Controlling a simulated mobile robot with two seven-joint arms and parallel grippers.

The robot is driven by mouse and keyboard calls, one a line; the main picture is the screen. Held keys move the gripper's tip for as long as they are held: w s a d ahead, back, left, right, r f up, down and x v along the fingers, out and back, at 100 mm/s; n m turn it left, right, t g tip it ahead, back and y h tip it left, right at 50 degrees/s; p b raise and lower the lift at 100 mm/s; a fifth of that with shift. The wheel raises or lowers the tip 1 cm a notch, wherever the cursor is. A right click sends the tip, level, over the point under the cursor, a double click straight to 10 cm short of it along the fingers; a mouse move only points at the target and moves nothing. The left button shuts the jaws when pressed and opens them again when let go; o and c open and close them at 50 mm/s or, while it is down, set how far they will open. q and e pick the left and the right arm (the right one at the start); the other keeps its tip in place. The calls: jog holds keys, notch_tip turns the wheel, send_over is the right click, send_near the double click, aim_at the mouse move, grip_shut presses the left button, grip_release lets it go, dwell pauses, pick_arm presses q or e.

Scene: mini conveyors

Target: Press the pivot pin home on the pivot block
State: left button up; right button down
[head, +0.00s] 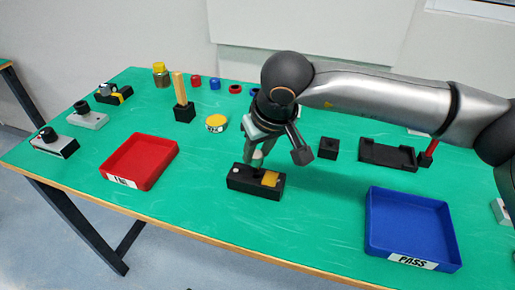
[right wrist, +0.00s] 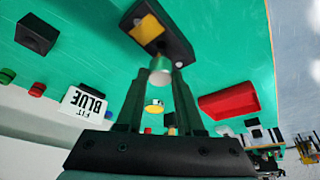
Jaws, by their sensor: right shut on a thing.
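The pivot block (head: 240,184) is a black block with a yellow piece set into its right part and a small white round spot near its left end. It lies on the green table and also shows at the top of the right wrist view (right wrist: 178,48). My right gripper (head: 257,160) points down over the block's middle. In the right wrist view its fingers are shut on a silver-grey cylinder, the pivot pin (right wrist: 160,70). The pin's far end overlaps the block in the picture; I cannot tell whether it touches or sits in a hole. My left gripper is out of view.
A red FAIL tray (head: 148,184) stands left and a blue PASS tray (head: 448,222) stands right. Behind are a yellow-topped tin (head: 216,123), a black block with a wooden handle (head: 184,111), a small black block (head: 328,148) and a black fixture (head: 387,155). The table front is clear.

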dwell(0.3)
dwell(0.5)
dwell(0.4)
jog(key=shift+b, duration=0.35)
dwell(0.8)
jog(key=shift+f+b, duration=0.5)
jog(key=shift+b, duration=0.05)
jog(key=shift+f+b, duration=0.4)
jog(key=shift+f, duration=0.15)
jog(key=shift+f+b, duration=0.4)
jog(key=shift+b, duration=0.05)
